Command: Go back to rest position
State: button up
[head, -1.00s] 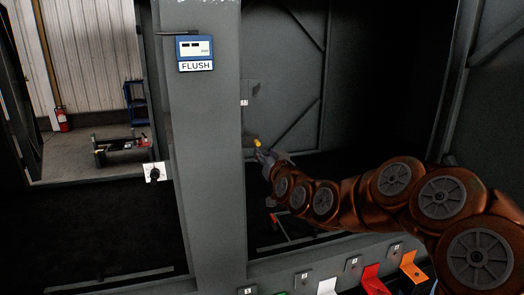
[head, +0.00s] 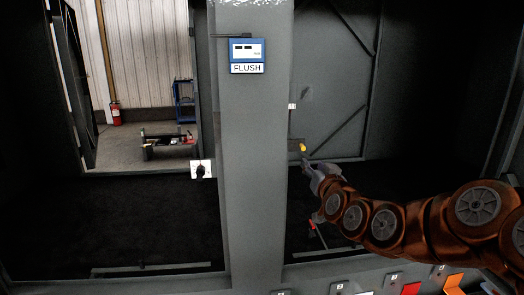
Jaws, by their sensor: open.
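My gripper (head: 309,165) is at the far end of my copper-coloured arm, inside the dark right-hand bay of the enclosure. It is small in the head view and looks empty. A yellow knob-like piece (head: 302,147) shows just above its tip, near the right side of the grey pillar (head: 252,160). I cannot tell whether the gripper touches it. My arm stretches from the lower right edge toward the pillar.
A blue FLUSH panel (head: 247,54) is on the pillar. A black rotary switch on a white plate (head: 201,170) sits left of it. Numbered flaps, including a red one (head: 411,289) and an orange one (head: 455,284), line the front edge. A red-handled lever (head: 313,229) stands below the arm.

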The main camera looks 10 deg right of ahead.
jog(key=s+a+f+n+g+y, duration=0.1)
jog(key=s+a+f+n+g, duration=0.1)
jog(key=s+a+f+g, duration=0.45)
jog(key=s+a+f+n+g+y, duration=0.1)
jog(key=s+a+f+g, duration=0.2)
jog(key=s+f, duration=0.6)
jog(key=s+d+f+m+g+h, duration=0.1)
jog(key=s+g, duration=0.9)
jog(key=s, duration=2)
notch_tip(320, 180, down, 2)
jog(key=d+h, duration=0.1)
jog(key=d, duration=0.1)
jog(key=shift+s+d, duration=0.25)
jog(key=shift+d, duration=0.1)
